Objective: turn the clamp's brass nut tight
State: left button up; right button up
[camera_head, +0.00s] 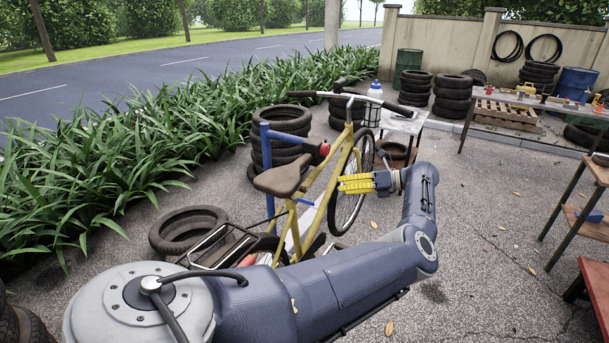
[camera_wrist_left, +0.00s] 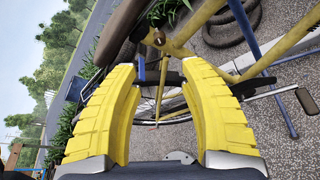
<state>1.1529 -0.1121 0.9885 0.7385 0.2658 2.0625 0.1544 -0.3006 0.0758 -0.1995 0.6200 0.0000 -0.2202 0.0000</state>
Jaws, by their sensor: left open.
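A yellow bicycle (camera_head: 344,160) with a dark brown saddle (camera_head: 281,178) stands at a blue repair stand (camera_head: 267,175). The stand's blue arm reaches right towards the frame and ends near a red round part (camera_head: 325,149), which looks like part of the clamp. My left gripper (camera_head: 342,185) has yellow ribbed fingers and is beside the frame. In the left wrist view the fingers (camera_wrist_left: 158,70) are apart with nothing held, and frame tubes (camera_wrist_left: 185,35) show beyond them. My right gripper is not in view.
Loose tires (camera_head: 186,228) lie at the left, and tire stacks (camera_head: 452,96) stand behind. A workbench (camera_head: 555,103) is at the right. The paving right of my arm is mostly clear.

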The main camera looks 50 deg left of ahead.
aim_at(306, 190)
pick_arm(q)
jog(key=x, duration=1.4)
jog(key=shift+s+a+f, duration=0.15)
grip_shut()
